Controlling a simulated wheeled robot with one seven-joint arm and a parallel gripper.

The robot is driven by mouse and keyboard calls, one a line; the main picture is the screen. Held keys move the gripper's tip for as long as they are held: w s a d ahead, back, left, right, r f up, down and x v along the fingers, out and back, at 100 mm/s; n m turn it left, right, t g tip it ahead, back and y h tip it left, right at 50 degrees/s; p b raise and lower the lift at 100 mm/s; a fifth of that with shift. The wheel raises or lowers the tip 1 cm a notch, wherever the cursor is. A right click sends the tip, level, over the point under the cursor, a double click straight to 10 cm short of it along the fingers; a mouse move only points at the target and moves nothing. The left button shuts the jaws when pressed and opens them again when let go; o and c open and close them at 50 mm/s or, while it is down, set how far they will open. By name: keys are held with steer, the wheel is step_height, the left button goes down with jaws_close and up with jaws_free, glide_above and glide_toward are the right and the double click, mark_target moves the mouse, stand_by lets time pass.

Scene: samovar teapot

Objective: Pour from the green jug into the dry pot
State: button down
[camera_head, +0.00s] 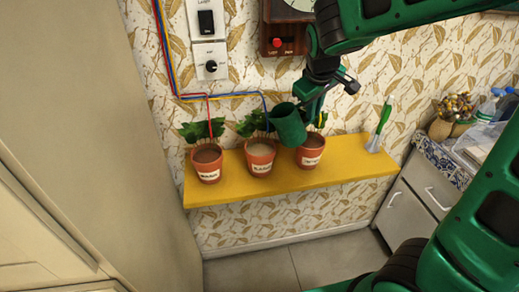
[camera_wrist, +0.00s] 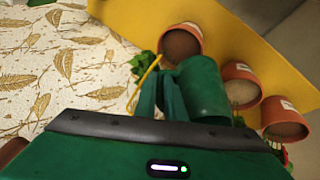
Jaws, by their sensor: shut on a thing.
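The green jug (camera_head: 288,126) is held in my gripper (camera_head: 309,103), above the shelf between the middle and right pots. It leans a little to the left, and no stream of water shows. In the wrist view the jug (camera_wrist: 207,92) is beside my gripper's fingers (camera_wrist: 163,92). The middle pot (camera_head: 260,168) has paler, dry-looking soil, which also shows in the wrist view (camera_wrist: 240,91). The left pot (camera_head: 208,173) and right pot (camera_head: 311,160) have darker brown soil. Each pot has a white label and a plant behind it. The jug's contents are hidden.
The pots stand on a yellow shelf (camera_head: 355,165) against the patterned wall. A green-bladed object (camera_head: 380,128) stands at the shelf's right end. A counter with bottles (camera_head: 490,108) is farther right.

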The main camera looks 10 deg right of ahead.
mark_target(299, 106)
steer(key=shift+a+f+h+p, duration=0.1)
steer(key=shift+a+h+p, duration=0.35)
steer(key=shift+a, duration=0.2)
steer(key=shift+a+h, duration=0.25)
steer(key=shift+a+r+n+h+p, duration=0.3)
steer(key=shift+a+r+h+p, duration=0.35)
steer(key=shift+a+r, duration=0.3)
steer(key=shift+s+a+r+t+h, duration=0.1)
steer(key=shift+a+t+h, duration=0.2)
steer(key=shift+a+h, duration=0.35)
steer(key=shift+s+a+r+n+h+p, duration=0.1)
steer(key=shift+a+r+n+h+p, duration=0.1)
steer(key=shift+h+p, duration=0.3)
steer(key=shift+a+r+n+h+p, duration=0.15)
steer(key=shift+n+h+p, duration=0.1)
steer(key=shift+h, duration=0.35)
steer(key=shift+a+f+t+p, duration=0.1)
steer(key=shift+a+t+p, duration=0.15)
steer(key=shift+t+p, duration=0.05)
steer(key=shift+s+a+h+p, duration=0.1)
steer(key=shift+a+h+p, duration=0.4)
steer(key=shift+h, duration=0.2)
steer(key=shift+d+r, duration=0.25)
steer(key=shift+d, duration=0.15)
